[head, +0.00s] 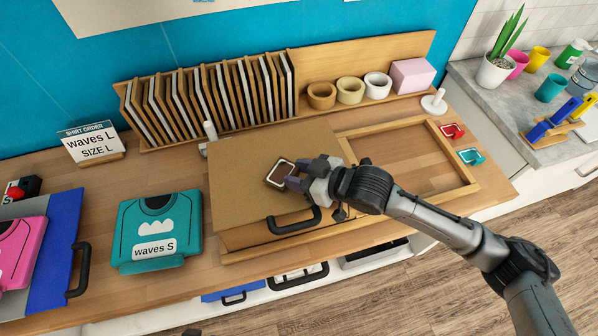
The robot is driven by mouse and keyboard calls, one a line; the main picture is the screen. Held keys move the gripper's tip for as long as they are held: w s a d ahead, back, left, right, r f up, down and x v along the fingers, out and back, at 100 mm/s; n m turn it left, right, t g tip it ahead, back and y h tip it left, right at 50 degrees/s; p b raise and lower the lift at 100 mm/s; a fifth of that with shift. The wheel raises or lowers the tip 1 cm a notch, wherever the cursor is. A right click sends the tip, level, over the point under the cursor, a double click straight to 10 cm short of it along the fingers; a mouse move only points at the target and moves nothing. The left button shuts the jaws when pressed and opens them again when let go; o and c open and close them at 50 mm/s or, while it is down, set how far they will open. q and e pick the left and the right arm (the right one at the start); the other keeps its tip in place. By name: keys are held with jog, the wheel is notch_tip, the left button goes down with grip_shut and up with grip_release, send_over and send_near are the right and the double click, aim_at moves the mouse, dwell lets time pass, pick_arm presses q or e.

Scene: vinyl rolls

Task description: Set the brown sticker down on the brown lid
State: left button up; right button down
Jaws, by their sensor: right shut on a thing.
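The brown sticker (280,173) is a small brown square with a pale outline. My right gripper (294,179) is shut on its right edge. The sticker is over the right half of the brown lid (247,165), tilted in the picture; I cannot tell whether it touches the surface. The lid is a flat brown board with a black handle (294,222) at its front edge. The gripper and wrist hide part of the lid's right side. My left gripper is not in view.
Right of the lid is an empty wooden frame (459,160). Left are a folded teal shirt (160,224) and an order sign (92,143). Red and teal clips lie at right.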

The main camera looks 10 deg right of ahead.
jog(key=shift+f, duration=0.2)
jog(key=shift+f, duration=0.4)
jog(key=shift+f, duration=0.2)
dwell(0.4)
jog(key=c, duration=0.7)
grip_release()
jog(key=o, duration=0.7)
